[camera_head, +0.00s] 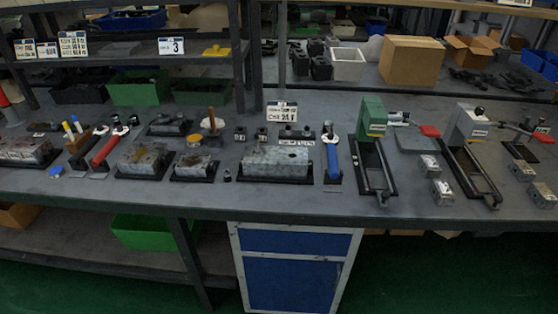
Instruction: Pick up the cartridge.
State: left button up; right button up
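I cannot tell for sure which part is the cartridge. Two small dark parts with light tops stand at the middle of the bench, a left one (240,134) and a right one (262,134). A small dark upright piece (227,175) stands beside a long grey metal valve block (275,161) on a black base. More valve blocks sit to the left, among them one near the left edge (28,150) and two side by side, a left one (143,159) and a right one (195,166). Neither of my grippers is in view.
A green fixture (373,117) and a grey fixture (470,124) stand right, with small metal blocks (442,192) nearby. Bins and cardboard boxes (411,61) are behind.

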aim_at(288, 131)
jog(key=i+l, duration=0.25)
jog(key=l, duration=0.15)
jog(key=i+l, duration=0.25)
jog(key=i+l+z, duration=0.1)
jog(key=i+l, duration=0.15)
jog(key=l, duration=0.25)
